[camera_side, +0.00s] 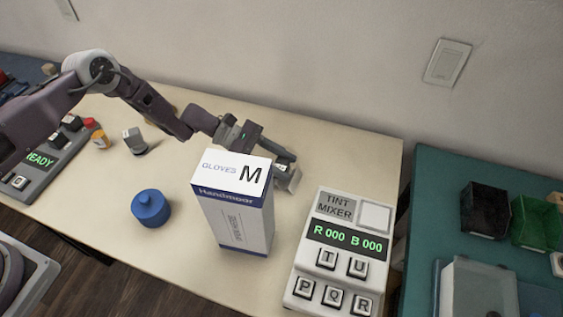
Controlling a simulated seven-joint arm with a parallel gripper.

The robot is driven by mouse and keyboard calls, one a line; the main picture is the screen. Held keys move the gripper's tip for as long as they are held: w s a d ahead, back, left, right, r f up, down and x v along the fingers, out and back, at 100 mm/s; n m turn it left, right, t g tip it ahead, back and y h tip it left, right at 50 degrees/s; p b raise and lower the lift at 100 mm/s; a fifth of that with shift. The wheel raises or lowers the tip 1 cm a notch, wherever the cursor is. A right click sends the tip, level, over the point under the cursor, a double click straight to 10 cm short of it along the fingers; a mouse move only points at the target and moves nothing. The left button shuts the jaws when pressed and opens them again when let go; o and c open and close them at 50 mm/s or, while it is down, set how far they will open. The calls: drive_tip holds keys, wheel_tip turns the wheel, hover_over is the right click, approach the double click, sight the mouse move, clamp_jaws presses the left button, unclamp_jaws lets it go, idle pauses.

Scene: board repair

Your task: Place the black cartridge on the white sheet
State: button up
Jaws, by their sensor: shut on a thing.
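My gripper (288,176) is low over the cream table, just behind and to the right of the glove box. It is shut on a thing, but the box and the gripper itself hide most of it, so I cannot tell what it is. I cannot make out the black cartridge anywhere for certain. No white sheet shows clearly on the table, and the area behind the glove box is hidden.
The tall glove box (240,215) stands in front of my gripper. A tint mixer (335,250) is to its right, a blue round pot (150,208) to its left. A green bench (430,200) with bins is at the far right.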

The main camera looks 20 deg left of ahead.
drive_tip(key=o, duration=1.3)
drive_tip(key=shift+o, duration=0.2)
drive_tip(key=shift+a+r, duration=0.15)
drive_tip(key=shift+a, duration=0.05)
drive_tip(key=v, duration=1.1)
drive_tip(key=shift+a, duration=0.35)
drive_tip(key=shift+r, duration=0.15)
